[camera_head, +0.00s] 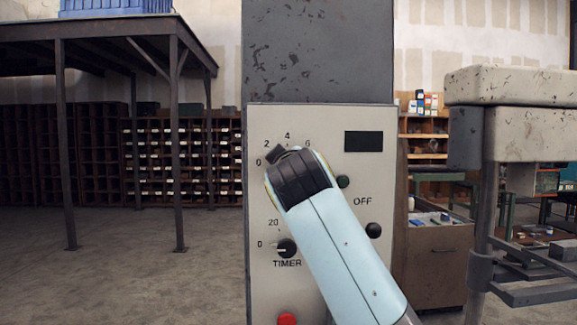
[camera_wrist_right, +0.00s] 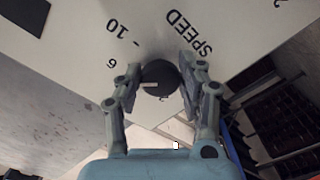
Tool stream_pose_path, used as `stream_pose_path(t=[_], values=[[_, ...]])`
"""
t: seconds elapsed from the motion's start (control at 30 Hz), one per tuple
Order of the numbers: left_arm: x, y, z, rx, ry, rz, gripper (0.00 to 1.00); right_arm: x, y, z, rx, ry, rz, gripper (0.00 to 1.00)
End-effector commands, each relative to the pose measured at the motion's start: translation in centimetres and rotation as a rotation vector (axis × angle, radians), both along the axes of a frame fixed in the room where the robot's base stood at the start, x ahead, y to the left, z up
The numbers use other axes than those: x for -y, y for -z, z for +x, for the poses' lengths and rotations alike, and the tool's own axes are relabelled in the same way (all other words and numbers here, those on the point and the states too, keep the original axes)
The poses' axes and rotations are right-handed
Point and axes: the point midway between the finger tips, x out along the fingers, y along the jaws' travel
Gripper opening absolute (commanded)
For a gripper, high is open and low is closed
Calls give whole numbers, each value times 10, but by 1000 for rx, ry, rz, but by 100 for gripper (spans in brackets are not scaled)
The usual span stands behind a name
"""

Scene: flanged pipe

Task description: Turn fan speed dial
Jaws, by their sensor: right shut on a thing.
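The fan speed dial (camera_wrist_right: 160,79) is a round black knob with a pale line, on the grey control panel (camera_head: 260,300). In the wrist view it sits near the middle, beside the upside-down word SPEED. My right gripper (camera_wrist_right: 159,68) has one finger on each side of the dial and is shut on it. In the head view my right arm comes up from the lower right and covers the dial and most of its scale; only 0, 2, 4 and 6 show. My left gripper is not in view.
Below on the panel are a TIMER knob (camera_head: 287,248) and a red button (camera_head: 287,319). A dark display (camera_head: 363,141) and two dark round buttons lie to the right, near the word OFF. A grey metal machine part (camera_head: 510,110) stands at the right; shelves line the back.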

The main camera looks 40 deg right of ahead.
Motion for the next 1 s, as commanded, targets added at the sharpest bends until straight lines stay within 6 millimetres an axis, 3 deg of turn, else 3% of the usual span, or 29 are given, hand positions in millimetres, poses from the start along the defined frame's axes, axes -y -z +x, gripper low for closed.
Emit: stream_pose_path(t=[0.2,0.23,0.4,0.73,1.0], values=[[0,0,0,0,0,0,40,0,5,0,-11,1,5,6],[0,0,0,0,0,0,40,0,5,0,-11,1,5,41],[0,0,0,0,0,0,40,0,3,0,-8,1,2,61],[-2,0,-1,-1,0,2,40,0,-5,0,-1,1,1,61],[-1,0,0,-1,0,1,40,0,-57,0,6,1,0,61]])
